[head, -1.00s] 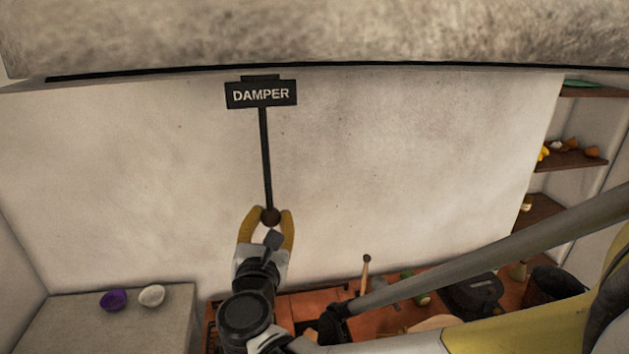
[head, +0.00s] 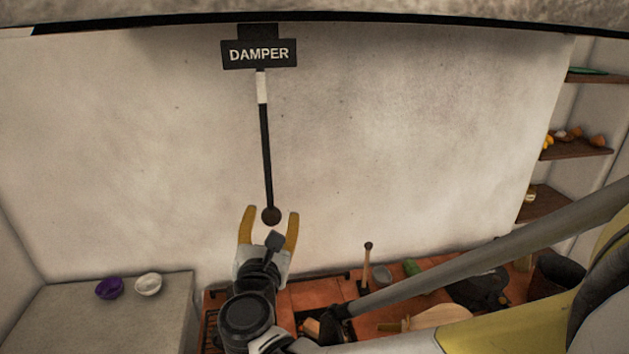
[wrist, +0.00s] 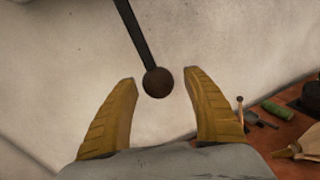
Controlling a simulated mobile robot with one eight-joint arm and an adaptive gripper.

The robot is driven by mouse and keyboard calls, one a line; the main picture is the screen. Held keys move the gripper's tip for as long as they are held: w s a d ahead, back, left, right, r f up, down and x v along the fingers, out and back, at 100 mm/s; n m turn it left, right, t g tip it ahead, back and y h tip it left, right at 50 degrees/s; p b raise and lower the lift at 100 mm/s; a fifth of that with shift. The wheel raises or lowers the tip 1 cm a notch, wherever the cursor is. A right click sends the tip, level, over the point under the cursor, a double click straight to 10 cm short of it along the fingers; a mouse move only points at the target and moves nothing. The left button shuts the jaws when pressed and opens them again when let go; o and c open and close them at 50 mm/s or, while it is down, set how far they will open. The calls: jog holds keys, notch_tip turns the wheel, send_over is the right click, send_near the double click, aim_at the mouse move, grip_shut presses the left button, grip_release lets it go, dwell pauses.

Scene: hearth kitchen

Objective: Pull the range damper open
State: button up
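The damper is a dark rod (head: 267,150) hanging from a black plate (head: 259,54) lettered "DAMPER" on the pale hood wall. A white band (head: 262,87) shows on the rod just below the plate. The rod ends in a round brown knob (head: 271,215). My gripper (head: 269,222) has its yellow fingers spread on either side of the knob, with a gap at both sides. In the wrist view the knob (wrist: 158,82) sits between the fingertips, near their tips, and touches neither finger.
A pale ledge (head: 80,320) at lower left holds a purple bowl (head: 109,288) and a white bowl (head: 148,284). A red-tiled surface (head: 385,316) below carries a dark pan (head: 478,291) and several other items. Shelves (head: 570,154) stand at right. The wall around the rod is clear.

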aim_at(268, 176)
jog(key=shift+r, duration=0.1)
notch_tip(268, 176, up, 10)
jog(key=shift+f, duration=0.1)
jog(key=shift+f, duration=0.1)
dwell(0.4)
